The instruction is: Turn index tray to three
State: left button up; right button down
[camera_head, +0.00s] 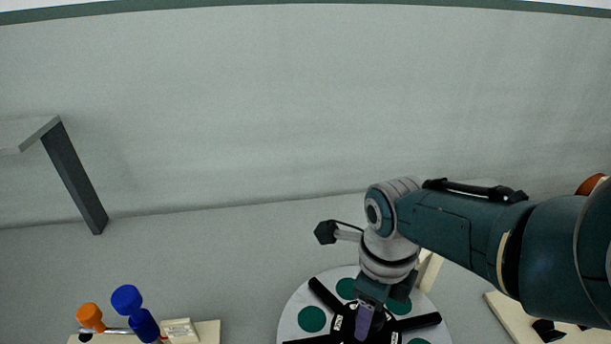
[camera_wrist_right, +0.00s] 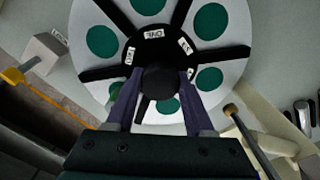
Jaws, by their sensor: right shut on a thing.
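The index tray (camera_head: 298,297) is a round white disc with green circles, black spokes and a black hub carrying small white labels. It lies at the bottom of the head view, partly cut off, and fills the top of the right wrist view (camera_wrist_right: 236,27). My right gripper (camera_head: 365,318) points down at the hub. In the right wrist view its two purple fingers (camera_wrist_right: 156,84) are shut on the dark central knob (camera_wrist_right: 160,79). The labels are too small and tilted to read surely. My left gripper is not in view.
At the bottom left, orange (camera_head: 89,314) and blue (camera_head: 127,299) knobbed parts stand by a cream board (camera_head: 208,331). Another cream board (camera_head: 506,309) lies right of the tray. A pale block (camera_wrist_right: 42,54) sits beside the tray.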

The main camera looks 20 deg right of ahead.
dwell(0.4)
jog(key=c, duration=0.6)
grip_release()
jog(key=shift+c, duration=0.2)
jog(key=o, duration=0.4)
jog(key=shift+c, duration=0.2)
notch_tip(320, 180, up, 9)
jog(key=p, duration=0.6)
jog(key=shift+r+p, duration=0.45)
